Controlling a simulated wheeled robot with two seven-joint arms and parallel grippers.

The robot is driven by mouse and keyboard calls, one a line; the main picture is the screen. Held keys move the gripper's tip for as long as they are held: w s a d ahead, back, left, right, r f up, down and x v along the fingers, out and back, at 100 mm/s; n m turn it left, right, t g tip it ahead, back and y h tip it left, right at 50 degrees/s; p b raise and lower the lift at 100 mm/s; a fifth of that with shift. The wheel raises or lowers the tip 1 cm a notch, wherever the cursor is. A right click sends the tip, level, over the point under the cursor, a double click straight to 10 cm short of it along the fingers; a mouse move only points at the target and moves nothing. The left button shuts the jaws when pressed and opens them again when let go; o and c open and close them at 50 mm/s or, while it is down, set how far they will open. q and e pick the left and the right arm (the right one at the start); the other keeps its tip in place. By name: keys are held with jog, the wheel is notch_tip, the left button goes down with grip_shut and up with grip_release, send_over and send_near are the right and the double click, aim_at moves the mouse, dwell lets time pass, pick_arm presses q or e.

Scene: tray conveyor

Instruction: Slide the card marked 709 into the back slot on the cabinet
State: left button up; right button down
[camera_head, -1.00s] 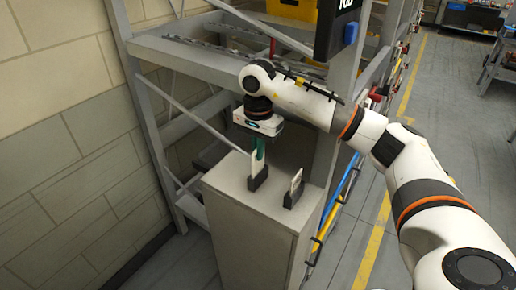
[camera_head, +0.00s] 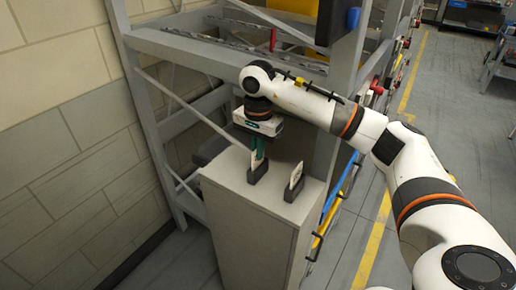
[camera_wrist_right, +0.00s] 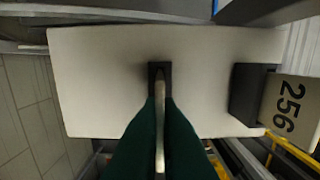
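My right gripper (camera_head: 258,152) has green fingers and points down over the cabinet (camera_head: 240,205). Its fingers are shut on a white card (camera_head: 253,161), whose lower end is at the dark left slot (camera_head: 257,174) on the cabinet top. In the right wrist view the card (camera_wrist_right: 160,125) is edge-on between the fingers, in line with the black slot (camera_wrist_right: 159,68). Its number cannot be read. Whether it is fully seated cannot be told. The other slot (camera_head: 292,193) holds a card marked 256 (camera_wrist_right: 290,107). My left gripper is not in view.
A grey metal frame (camera_head: 210,54) stands right behind the cabinet, with a post (camera_head: 345,95) close to my right arm. A stone wall (camera_head: 60,130) is at the left. Open floor with a yellow line lies at the right.

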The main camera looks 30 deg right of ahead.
jog(key=shift+f+b, duration=0.3)
jog(key=shift+f, duration=0.2)
jog(key=c, duration=1.6)
grip_release()
jog(key=shift+o, duration=0.2)
jog(key=shift+r, duration=0.15)
notch_tip(320, 180, up, 5)
jog(key=shift+w+r+b, duration=0.1)
jog(key=shift+r+b, duration=0.05)
jog(key=shift+b, duration=0.3)
notch_tip(320, 180, up, 6)
jog(key=p, duration=0.1)
jog(key=shift+r, duration=0.25)
